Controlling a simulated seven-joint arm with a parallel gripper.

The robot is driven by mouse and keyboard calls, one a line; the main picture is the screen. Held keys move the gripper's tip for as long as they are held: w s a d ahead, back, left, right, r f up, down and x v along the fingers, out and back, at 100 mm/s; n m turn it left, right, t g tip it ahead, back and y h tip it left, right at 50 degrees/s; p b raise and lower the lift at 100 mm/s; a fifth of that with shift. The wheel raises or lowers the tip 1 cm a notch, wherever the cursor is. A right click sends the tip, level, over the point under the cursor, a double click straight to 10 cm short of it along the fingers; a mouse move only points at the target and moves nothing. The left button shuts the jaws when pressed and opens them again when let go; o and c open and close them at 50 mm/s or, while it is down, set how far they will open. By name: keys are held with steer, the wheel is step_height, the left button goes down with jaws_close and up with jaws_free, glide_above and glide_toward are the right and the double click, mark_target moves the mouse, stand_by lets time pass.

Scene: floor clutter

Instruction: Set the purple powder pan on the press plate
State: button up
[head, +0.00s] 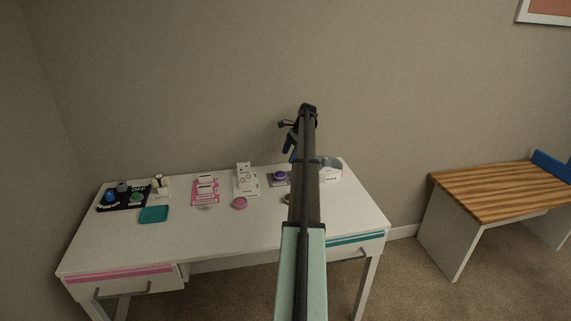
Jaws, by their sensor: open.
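A small purple round piece (280,175), which looks like the purple powder pan, sits on a flat grey-purple square (271,183) at the back of the white desk. I cannot tell whether this square is the press plate. A white upright device on a white base (251,189) stands just left of it. My arm hides part of the desk to the right.
The white desk (220,230) also holds a pink disc (240,203), a pink board (200,198), a teal tray (154,214), a black board (123,205) with knobs, and a white round container (331,173) right of my arm. The desk's front middle is clear. A wood-topped bench (495,190) stands right.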

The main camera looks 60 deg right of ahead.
steer(key=shift+v, duration=1.15)
